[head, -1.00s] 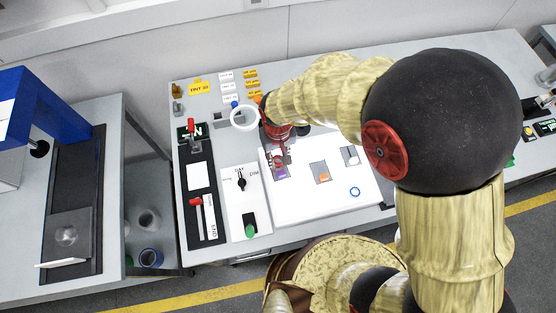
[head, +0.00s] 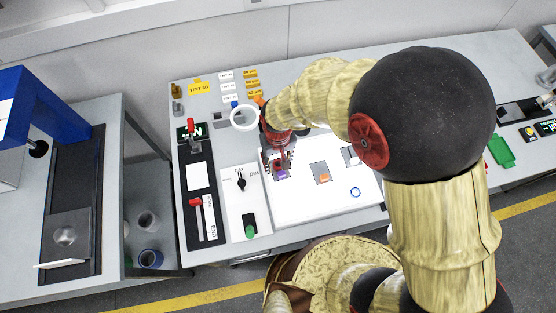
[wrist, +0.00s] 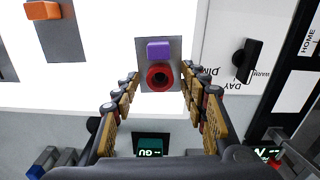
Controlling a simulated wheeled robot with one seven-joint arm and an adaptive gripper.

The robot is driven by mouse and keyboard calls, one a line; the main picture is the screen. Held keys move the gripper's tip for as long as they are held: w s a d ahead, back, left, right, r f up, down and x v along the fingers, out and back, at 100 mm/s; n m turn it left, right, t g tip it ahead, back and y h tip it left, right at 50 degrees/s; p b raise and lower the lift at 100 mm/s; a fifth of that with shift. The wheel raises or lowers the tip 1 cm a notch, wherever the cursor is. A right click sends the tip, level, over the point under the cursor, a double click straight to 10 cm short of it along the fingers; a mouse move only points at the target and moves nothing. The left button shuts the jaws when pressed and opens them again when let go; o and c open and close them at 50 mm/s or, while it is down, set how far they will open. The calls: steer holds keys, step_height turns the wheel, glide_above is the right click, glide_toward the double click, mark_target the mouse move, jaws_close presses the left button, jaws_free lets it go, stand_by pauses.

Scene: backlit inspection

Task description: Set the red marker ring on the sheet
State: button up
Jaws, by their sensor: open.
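The red marker ring (wrist: 160,77) lies on the grey sheet (wrist: 145,84) in the wrist view, just beside a purple block (wrist: 158,50) on the same sheet. It appears to rest flat, though contact under it is hard to see. My gripper (wrist: 159,84) is open, with a finger on either side of the ring and visible gaps between. In the head view my gripper (head: 279,160) is over the left part of the bright panel (head: 300,205), by the purple block (head: 281,174). The ring cannot be made out clearly there.
An orange block (head: 323,178) and a blue ring (head: 355,192) are on the panel to the right. A control plate with a black knob (head: 241,182) is to the left. The panel's front area is clear.

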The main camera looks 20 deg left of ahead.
mark_target(279, 163)
step_height(279, 163, up, 12)
steer(key=p, duration=0.1)
steer(key=shift+r+p, duration=0.15)
steer(key=shift+p, duration=0.2)
steer(key=w+d+r+m+t+y, duration=0.1)
steer(key=w+d+r+m+t, duration=0.15)
steer(key=d+r, duration=1.05)
steer(key=s+d+r+m+t, duration=0.1)
steer(key=s+d+r, duration=0.1)
steer(key=d, duration=0.3)
steer(key=s+d+r+m+t, duration=0.1)
steer(key=s+d+r, duration=0.2)
steer(key=d, duration=0.3)
steer(key=s+d+r+m+t+h, duration=0.1)
steer(key=s+d+r+m, duration=0.1)
steer(key=d, duration=0.3)
steer(key=shift+s+d+r, duration=0.3)
steer(key=shift+s+r, duration=0.3)
steer(key=shift+r, duration=0.3)
